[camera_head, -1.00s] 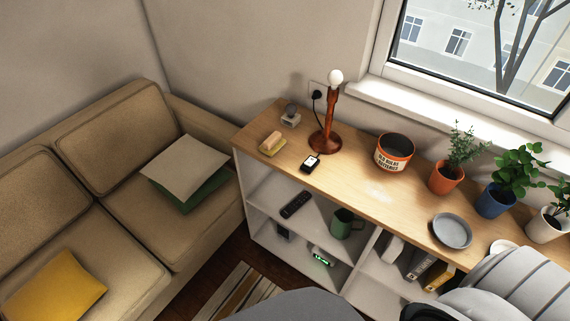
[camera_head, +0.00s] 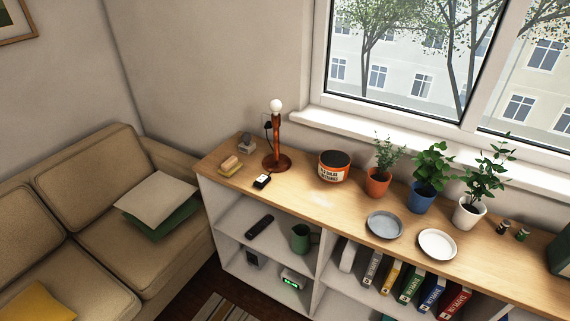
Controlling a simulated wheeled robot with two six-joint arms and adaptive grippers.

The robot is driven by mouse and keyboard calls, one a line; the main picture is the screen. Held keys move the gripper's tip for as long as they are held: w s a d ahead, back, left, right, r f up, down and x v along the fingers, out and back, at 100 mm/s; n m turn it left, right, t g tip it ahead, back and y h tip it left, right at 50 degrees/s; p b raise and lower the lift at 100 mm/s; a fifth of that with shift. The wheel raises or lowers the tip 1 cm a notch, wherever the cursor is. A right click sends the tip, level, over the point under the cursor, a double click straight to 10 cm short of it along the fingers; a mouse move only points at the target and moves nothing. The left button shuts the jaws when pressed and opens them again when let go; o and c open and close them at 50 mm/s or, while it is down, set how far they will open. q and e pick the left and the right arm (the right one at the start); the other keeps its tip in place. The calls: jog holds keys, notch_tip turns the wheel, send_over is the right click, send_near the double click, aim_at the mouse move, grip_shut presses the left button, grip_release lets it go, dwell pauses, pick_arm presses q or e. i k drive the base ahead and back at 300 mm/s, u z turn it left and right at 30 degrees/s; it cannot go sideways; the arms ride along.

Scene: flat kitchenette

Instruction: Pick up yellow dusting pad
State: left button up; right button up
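A small block with a tan top and a yellowish base (camera_head: 230,165) lies on the wooden top of the low shelf unit, near its left end; it looks like the dusting pad, though it is too small to be sure. A small grey object (camera_head: 246,144) stands just behind it. Neither of my grippers is in view.
A lamp (camera_head: 277,140), a small black device (camera_head: 262,181), a round tin (camera_head: 334,166), potted plants (camera_head: 378,180) and two plates (camera_head: 437,243) stand on the shelf top. Books (camera_head: 408,284) fill a lower compartment. A sofa (camera_head: 100,240) with cushions is at left.

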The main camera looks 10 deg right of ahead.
aim_at(233, 165)
jog(key=z, duration=0.8)
jog(key=i, duration=0.45)
